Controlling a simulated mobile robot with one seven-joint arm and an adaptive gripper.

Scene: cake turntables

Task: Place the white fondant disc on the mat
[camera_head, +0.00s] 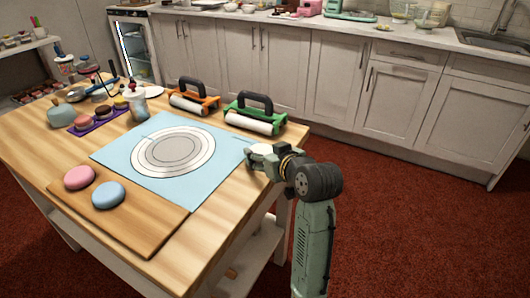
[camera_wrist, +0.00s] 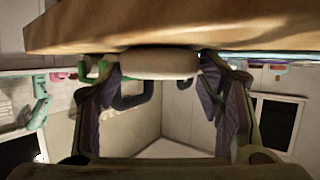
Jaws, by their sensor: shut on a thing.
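The white fondant disc (camera_wrist: 158,64) is pinched between the two fingers of my gripper (camera_wrist: 158,74) in the wrist view. In the head view, my gripper (camera_head: 262,158) is at the right edge of the table, beside the right corner of the mat, with the white disc at its tip, partly hidden by the fingers. The light blue mat (camera_head: 215,187) lies flat on the table and has printed grey and white circles. Whether the disc touches the table or hangs above it, I cannot tell.
A pink disc (camera_head: 79,177) and a blue disc (camera_head: 108,194) sit on a wooden board (camera_head: 150,228) in front of the mat. Orange (camera_head: 195,100) and green (camera_head: 255,114) roller tools stand behind the mat. A white pot (camera_head: 137,105) stands behind its left side. The mat's top is clear.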

